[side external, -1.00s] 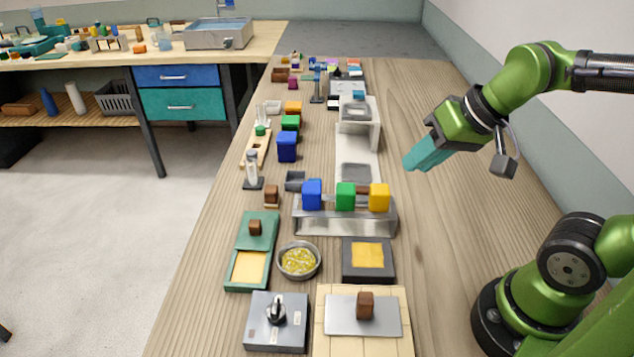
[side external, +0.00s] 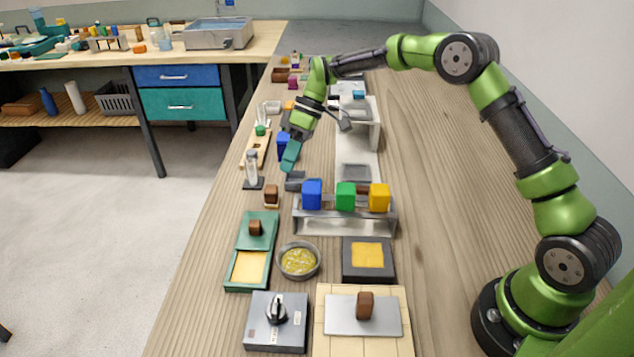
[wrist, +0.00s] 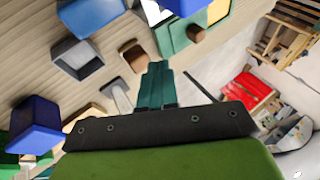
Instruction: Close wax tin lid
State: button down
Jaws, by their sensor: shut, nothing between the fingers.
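The green wax tin (side external: 233,270) stands at the left edge of the bench, its yellow wax exposed at the near end. Its green lid (side external: 268,240), with a brown knob (side external: 255,227), sits at the far end, leaving the wax uncovered. In the wrist view the lid (wrist: 176,35) and knob (wrist: 197,33) show at the top, partly cut off. My gripper (side external: 288,169) is shut and empty, pointing down above the bench beyond the tin, near a small grey bin (side external: 295,181). Its teal fingers (wrist: 157,70) also show in the wrist view. It touches neither tin nor lid.
A small brown block (side external: 271,194) stands between my gripper and the tin. A metal rack (side external: 345,222) with blue, green and yellow blocks is to the right. A bowl of yellow pieces (side external: 299,261) sits beside the tin. A slim stand (side external: 252,170) is left of my gripper.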

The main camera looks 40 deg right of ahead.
notch_tip(320, 180, up, 2)
jog(key=w+n, duration=0.1)
jog(key=n, duration=0.2)
send_near(266, 220)
jog(key=shift+y, duration=0.3)
jog(key=w+a+f, duration=0.2)
jog(key=f, duration=0.1)
jog(key=shift+w+a+f, duration=0.1)
jog(key=shift+a+f, duration=0.15)
jog(key=shift+s+a, duration=1.05)
jog(key=shift+a, duration=0.15)
jog(key=shift+s+a, duration=0.3)
jog(key=shift+s, duration=0.05)
jog(key=s+a, duration=0.6)
jog(key=shift+s+a+f, duration=0.1)
jog(key=shift+s+a, duration=0.15)
